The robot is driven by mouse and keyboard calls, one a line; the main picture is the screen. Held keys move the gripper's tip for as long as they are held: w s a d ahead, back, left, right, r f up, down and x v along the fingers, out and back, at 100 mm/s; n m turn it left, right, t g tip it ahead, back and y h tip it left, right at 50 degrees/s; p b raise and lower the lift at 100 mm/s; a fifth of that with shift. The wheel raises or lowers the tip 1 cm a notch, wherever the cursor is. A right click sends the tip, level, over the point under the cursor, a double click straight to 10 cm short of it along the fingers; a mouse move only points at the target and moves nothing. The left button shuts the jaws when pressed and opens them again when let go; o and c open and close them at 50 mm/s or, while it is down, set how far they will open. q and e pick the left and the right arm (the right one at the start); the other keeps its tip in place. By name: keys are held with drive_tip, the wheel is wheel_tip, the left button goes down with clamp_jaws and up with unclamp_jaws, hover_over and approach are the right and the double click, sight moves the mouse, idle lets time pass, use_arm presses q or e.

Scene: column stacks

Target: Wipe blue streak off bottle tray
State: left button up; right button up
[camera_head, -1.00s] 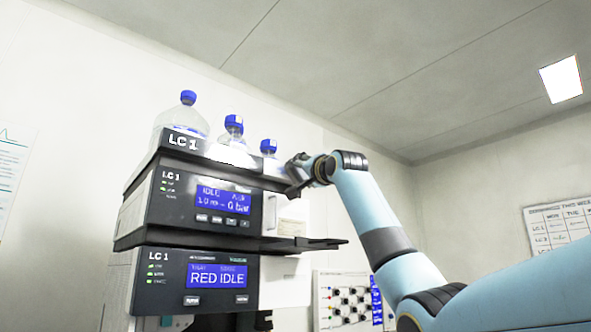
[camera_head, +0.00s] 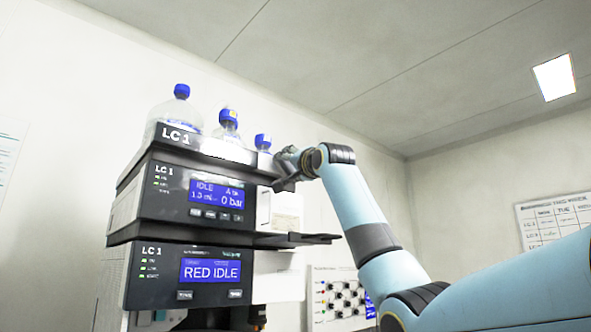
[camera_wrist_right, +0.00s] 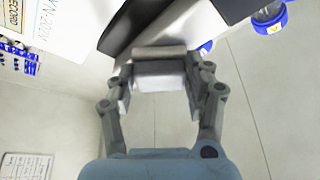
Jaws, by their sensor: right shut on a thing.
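The bottle tray (camera_head: 225,150) is the dark-edged top of the LC 1 stack, with blue-capped bottles on it. My right gripper (camera_head: 284,178) is at the tray's right front end. In the right wrist view my right gripper (camera_wrist_right: 160,78) is shut on a pale pad (camera_wrist_right: 160,76), close to a dark edge and a white surface. I cannot tell whether the pad touches the tray. No blue streak can be made out; the tray's upper surface is hidden from below. My left gripper is not in view.
A large clear bottle (camera_head: 165,115) stands at the tray's left, with smaller bottles (camera_head: 228,125) (camera_head: 263,142) toward the right. A dark shelf edge (camera_head: 300,239) juts out lower right. A rack panel (camera_head: 340,300) is below. Open room lies right of the stack.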

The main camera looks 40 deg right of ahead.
drive_tip(key=shift+s+a, duration=0.15)
drive_tip(key=shift+a, duration=1.95)
drive_tip(key=shift+s+d+f+b, duration=0.1)
drive_tip(key=shift+s+b, duration=0.3)
drive_tip(key=shift+b, duration=0.05)
drive_tip(key=shift+s+d+b, duration=0.2)
drive_tip(key=shift+s+b, duration=1)
drive_tip(key=shift+s, duration=1.4)
